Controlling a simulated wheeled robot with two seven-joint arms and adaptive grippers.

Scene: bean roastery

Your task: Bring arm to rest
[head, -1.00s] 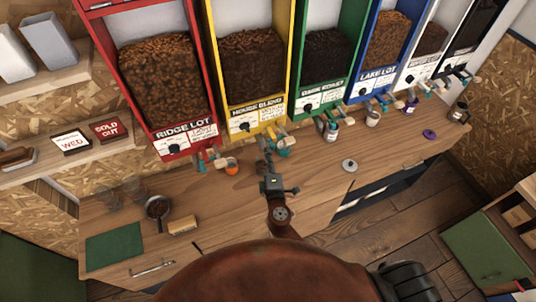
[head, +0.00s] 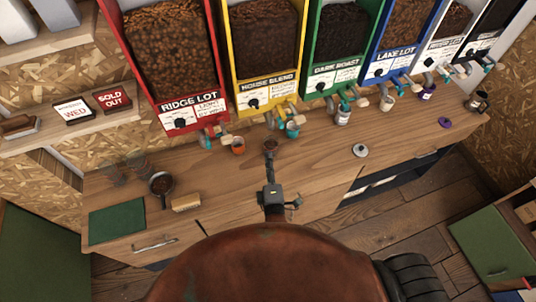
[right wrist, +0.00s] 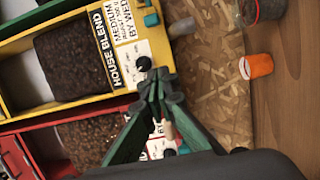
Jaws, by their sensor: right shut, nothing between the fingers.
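My right gripper (head: 270,150) reaches up from the bottom middle of the head view, over the wooden counter (head: 320,165). It is shut and empty. In the right wrist view its green fingers (right wrist: 158,85) meet at their tips, in front of the yellow House Blend bin (right wrist: 105,60). My left gripper is not in view.
Several bean bins line the back, with spouts over the counter, including red Ridge Lot (head: 190,108) and green Dark Roast (head: 335,78). A dark pan (head: 161,184), a tan block (head: 186,203) and a green mat (head: 117,220) lie left.

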